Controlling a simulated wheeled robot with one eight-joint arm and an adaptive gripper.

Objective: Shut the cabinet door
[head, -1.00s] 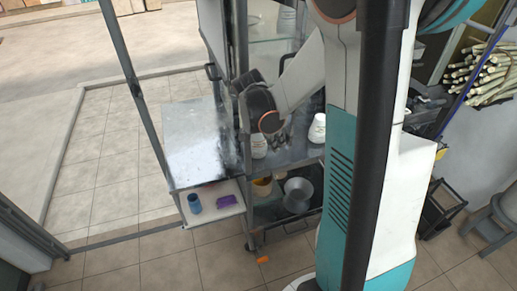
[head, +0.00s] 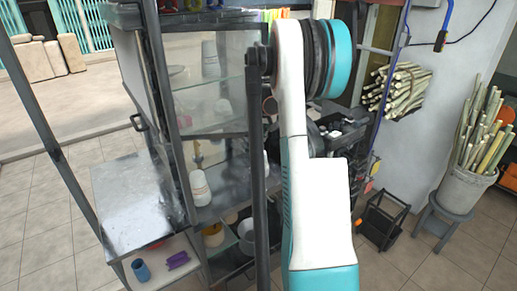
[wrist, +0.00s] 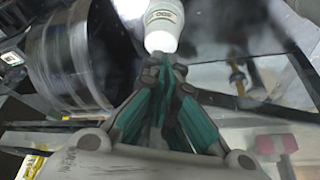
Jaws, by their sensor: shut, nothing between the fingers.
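The glass-sided cabinet (head: 180,100) stands left of centre in the head view, with glass shelves and bottles inside. A grey-framed panel with a dark handle (head: 138,122) is on its left side. A glass pane (head: 215,95) with a dark lower frame spans the upper front; I cannot tell for sure which panel is the door or how far it stands open. My gripper (wrist: 166,62) is shut and empty in the wrist view, its fingertips just below a white bottle (wrist: 162,22) in the picture. I cannot tell if they touch. My arm hides the gripper in the head view.
A metal worktop (head: 135,205) juts out at the cabinet's left, above a shelf with a blue cup (head: 141,271) and a purple object (head: 177,260). A black rack (head: 383,218), a stool (head: 440,222) and a bucket of cane (head: 470,190) stand right. Tiled floor between is clear.

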